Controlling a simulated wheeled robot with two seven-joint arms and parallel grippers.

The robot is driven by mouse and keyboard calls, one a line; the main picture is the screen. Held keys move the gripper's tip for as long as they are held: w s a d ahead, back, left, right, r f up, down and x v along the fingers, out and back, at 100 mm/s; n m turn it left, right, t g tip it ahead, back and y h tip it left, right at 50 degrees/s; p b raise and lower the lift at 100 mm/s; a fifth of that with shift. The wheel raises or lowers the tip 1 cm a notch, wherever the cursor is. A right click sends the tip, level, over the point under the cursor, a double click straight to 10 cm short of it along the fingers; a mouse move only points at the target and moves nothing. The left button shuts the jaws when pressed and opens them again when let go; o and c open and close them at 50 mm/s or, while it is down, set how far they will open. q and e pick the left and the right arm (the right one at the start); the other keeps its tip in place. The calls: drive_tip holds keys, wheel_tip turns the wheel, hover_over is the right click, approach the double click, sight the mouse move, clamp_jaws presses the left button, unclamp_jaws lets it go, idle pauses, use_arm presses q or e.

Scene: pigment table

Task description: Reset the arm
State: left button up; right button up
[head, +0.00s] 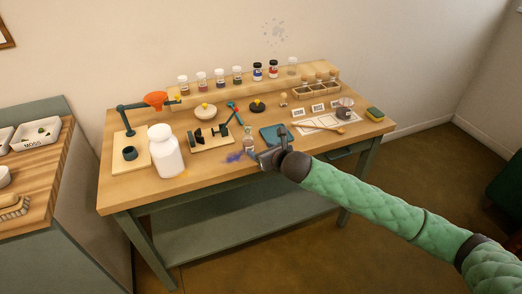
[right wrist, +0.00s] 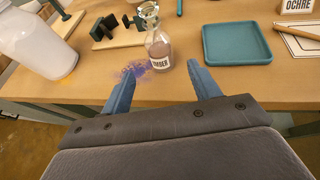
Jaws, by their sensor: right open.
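My right gripper (head: 262,160) is at the front edge of the wooden table (head: 130,187), on an arm with a green quilted sleeve. In the right wrist view the two blue fingers of the right gripper (right wrist: 163,88) are spread apart with nothing between them. My left gripper is in neither view.
Purple powder (right wrist: 130,73) lies beside the bottle. Several jars line the back shelf (head: 245,83).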

idle(0.3)
drive_tip(key=s+d+f+m+g+h, duration=0.1)
drive_tip(key=s+f+m, duration=0.3)
drive_tip(key=s+m, duration=0.45)
drive_tip(key=s+f+m+g+h, duration=0.15)
drive_tip(key=s+f+m, duration=0.25)
drive_tip(key=s+m, duration=0.45)
drive_tip(key=s+d+f+m+g+h, duration=0.1)
drive_tip(key=s+d+f+m+g, duration=0.15)
drive_tip(key=s+d+m, duration=0.4)
drive_tip(key=s+d+f+m+g+h, duration=0.1)
drive_tip(key=s+d+f+m, duration=0.25)
drive_tip(key=s+m, duration=0.6)
drive_tip(key=s+d+f+m+g+h, duration=0.25)
drive_tip(key=s+d+m, duration=0.25)
drive_tip(key=s+m, duration=0.3)
drive_tip(key=s+a+f+g, duration=0.1)
drive_tip(key=a+f, duration=0.1)
drive_tip(key=f, duration=1.1)
drive_tip(key=s+a+f+n+g+y, duration=0.1)
drive_tip(key=s+a+f, duration=0.1)
drive_tip(key=f, duration=1)
drive_tip(key=shift+a+f, duration=0.35)
drive_tip(key=shift+a, duration=0.1)
drive_tip(key=shift+s, duration=0.1)
